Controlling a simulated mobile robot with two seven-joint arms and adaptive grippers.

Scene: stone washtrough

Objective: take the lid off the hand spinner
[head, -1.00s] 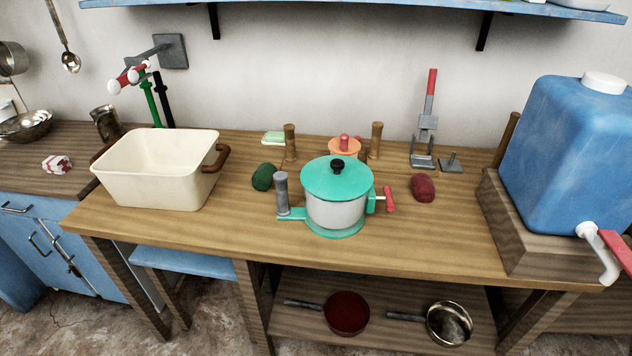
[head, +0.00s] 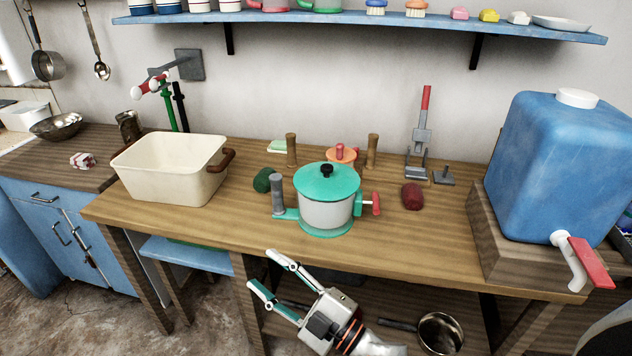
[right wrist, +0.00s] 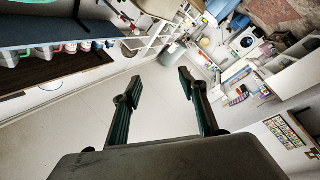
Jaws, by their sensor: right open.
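The hand spinner (head: 325,212) stands upright on the wooden table, a white tub on a teal base with a grey post on its left and a red handle on its right. Its teal lid (head: 345,186) with a black knob sits on top of the tub. My right gripper (head: 259,268) is in front of the table's front edge, below and left of the spinner, open and empty. In the right wrist view, the fingers (right wrist: 158,82) are spread with nothing between them, and the spinner does not show. My left gripper is not in view.
A cream basin (head: 165,185) stands left of the spinner. A blue water tank (head: 560,165) with a red-handled tap stands at the right. A dark red lump (head: 412,196) and a green one (head: 262,181) lie near the spinner. A blue shelf (head: 420,22) hangs above.

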